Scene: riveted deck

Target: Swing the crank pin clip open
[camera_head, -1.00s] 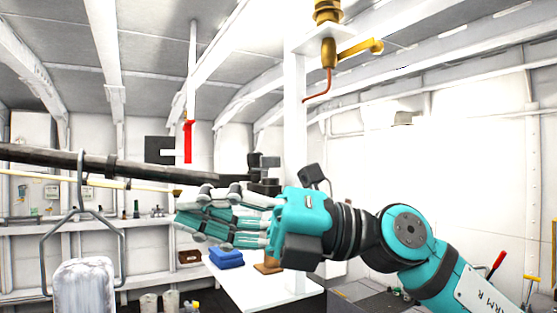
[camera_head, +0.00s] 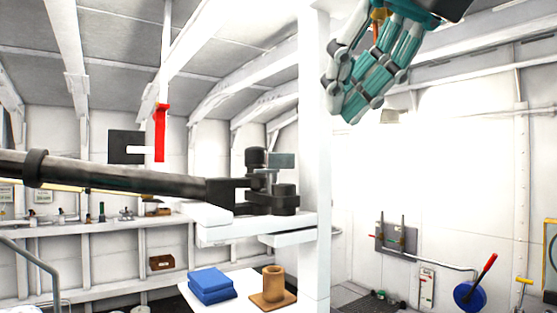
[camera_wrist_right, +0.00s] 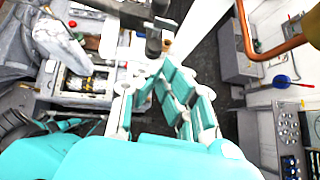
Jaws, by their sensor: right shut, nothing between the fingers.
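The crank joint (camera_head: 262,190) is a dark fork-and-pin assembly at the end of a long black rod (camera_head: 120,176) in the head view. A grey block (camera_head: 281,160) stands beside its upright dark pin; I cannot tell for sure which part is the clip. My right gripper (camera_head: 350,112) is teal and white, at the upper right of the head view. It is shut and empty, fingers pointing down, apart from the joint. In the right wrist view its fingers (camera_wrist_right: 158,76) come together below a dark metal part (camera_wrist_right: 153,38). My left gripper is not in view.
A white post (camera_head: 316,150) rises just right of the joint. A red bar (camera_head: 160,133) hangs behind the rod. Blue folded cloths (camera_head: 211,286) and a brown cylinder on a base (camera_head: 273,287) rest on a white surface below. A copper pipe (camera_wrist_right: 283,42) shows in the wrist view.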

